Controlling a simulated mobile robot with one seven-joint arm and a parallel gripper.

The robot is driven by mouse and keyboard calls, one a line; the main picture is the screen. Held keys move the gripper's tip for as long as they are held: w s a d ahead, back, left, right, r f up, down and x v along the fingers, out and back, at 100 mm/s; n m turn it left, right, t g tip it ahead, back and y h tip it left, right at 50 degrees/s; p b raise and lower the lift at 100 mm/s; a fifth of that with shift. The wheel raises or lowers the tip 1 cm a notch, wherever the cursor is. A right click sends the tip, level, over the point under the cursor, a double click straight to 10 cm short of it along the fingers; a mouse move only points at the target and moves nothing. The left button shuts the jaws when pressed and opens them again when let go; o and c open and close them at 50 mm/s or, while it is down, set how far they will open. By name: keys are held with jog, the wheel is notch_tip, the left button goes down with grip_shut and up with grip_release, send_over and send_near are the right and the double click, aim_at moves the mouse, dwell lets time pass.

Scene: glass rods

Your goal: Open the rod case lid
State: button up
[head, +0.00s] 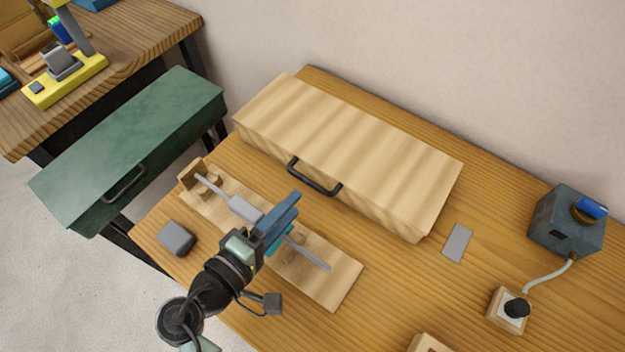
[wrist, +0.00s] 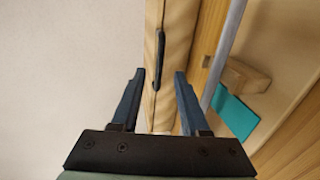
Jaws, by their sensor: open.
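The pale wooden case (head: 350,150) lies closed along the back of the table, its lid flat. A black bar handle (head: 313,177) is on its front side. My gripper (head: 296,197) is open and empty, in front of the case near the handle in the head view. In the wrist view, the handle (wrist: 159,60) shows beyond and between the two blue fingertips (wrist: 160,73), apart from them. The case (wrist: 178,50) runs up the picture between and past the fingers. Whether any finger touches the case cannot be told.
A wooden board (head: 335,283) with a grey rod and a teal piece (wrist: 238,115) lies under my arm. A green case (head: 130,145) stands at left. A grey block (head: 176,238), grey plate (head: 457,243) and dark box (head: 567,222) are on the table.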

aim_at(313, 183)
jog(key=x, duration=0.7)
jog(key=shift+w+d, duration=0.2)
jog(key=shift+w, duration=0.15)
jog(key=shift+f, duration=0.1)
grip_shut()
